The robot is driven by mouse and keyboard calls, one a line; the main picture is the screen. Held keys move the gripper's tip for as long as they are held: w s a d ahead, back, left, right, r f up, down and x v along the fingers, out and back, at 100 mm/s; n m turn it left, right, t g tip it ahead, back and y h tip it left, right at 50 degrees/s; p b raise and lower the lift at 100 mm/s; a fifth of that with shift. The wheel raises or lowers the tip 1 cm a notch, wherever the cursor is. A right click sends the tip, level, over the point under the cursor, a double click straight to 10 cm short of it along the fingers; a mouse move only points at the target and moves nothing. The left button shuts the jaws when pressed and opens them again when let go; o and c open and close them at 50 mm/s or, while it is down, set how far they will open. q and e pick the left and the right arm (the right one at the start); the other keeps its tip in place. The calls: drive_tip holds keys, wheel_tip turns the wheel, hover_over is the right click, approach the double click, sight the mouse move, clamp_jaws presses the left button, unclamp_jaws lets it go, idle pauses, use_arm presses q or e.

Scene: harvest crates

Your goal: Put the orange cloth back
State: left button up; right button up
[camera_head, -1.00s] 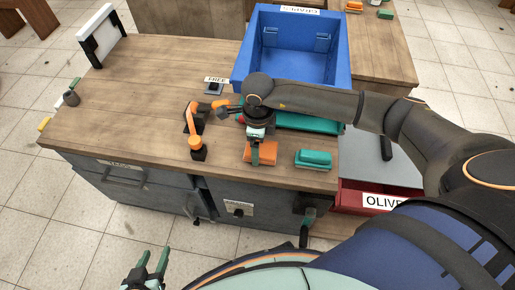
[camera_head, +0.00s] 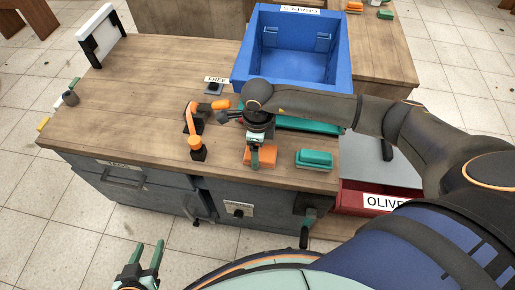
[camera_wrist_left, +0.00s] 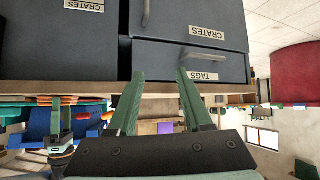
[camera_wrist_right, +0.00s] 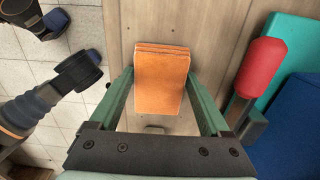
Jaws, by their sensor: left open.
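The orange cloth (camera_head: 266,158) lies folded near the front edge of the wooden worktop. It also shows in the right wrist view (camera_wrist_right: 161,85), lined up between the green fingers. My right gripper (camera_head: 255,160) points down over the cloth; its fingers stand apart at either side of it in the wrist view (camera_wrist_right: 160,75). Whether they touch the cloth cannot be told. My left gripper (camera_head: 146,256) is open and empty, low in front of the bench; its fingers (camera_wrist_left: 159,75) face the drawer fronts in the left wrist view.
A teal folded cloth (camera_head: 314,159) lies right of the orange one. An orange-and-black tool (camera_head: 195,142) stands to the left. A blue crate (camera_head: 240,68) is behind, and a red OLIVE crate (camera_head: 356,200) is at the right.

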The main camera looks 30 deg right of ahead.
drive_tip(key=shift+o, duration=1.3)
drive_tip(key=shift+w+r+p, duration=0.1)
drive_tip(key=shift+r+p, duration=0.25)
drive_tip(key=shift+r, duration=0.6)
use_arm(q)
drive_tip(key=shift+s+d+r+g+p, duration=0.1)
drive_tip(key=shift+s+d+g+p, duration=0.35)
drive_tip(key=shift+p, duration=0.35)
use_arm(e)
wheel_tip(320, 180, up, 11)
drive_tip(key=shift+s, duration=0.3)
